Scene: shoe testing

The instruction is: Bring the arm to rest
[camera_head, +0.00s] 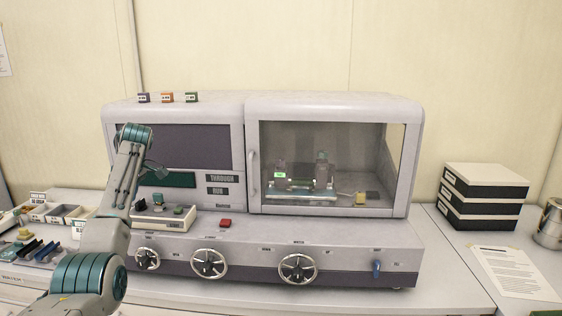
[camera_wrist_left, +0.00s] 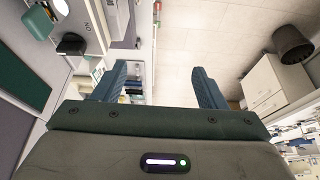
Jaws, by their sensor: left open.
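My left arm (camera_head: 90,280) rises from the bottom left of the head view and bends at a teal joint in front of the left part of the grey testing machine (camera_head: 330,250). Its wrist end lies near the machine's dark left panel, where the fingers are hard to make out. In the left wrist view my left gripper (camera_wrist_left: 160,84) is open, with its two blue fingers wide apart and nothing between them. Beyond the fingers are the side of the bench and the floor. My right arm and gripper are not in view.
The machine has a glass door (camera_head: 320,160), handwheels and a red button (camera_head: 225,223). A small device (camera_head: 163,214) stands on its left ledge. Open trays (camera_head: 62,212) lie at far left, black-and-white boxes (camera_head: 483,195) at right. A dark bin (camera_wrist_left: 292,44) stands on the floor.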

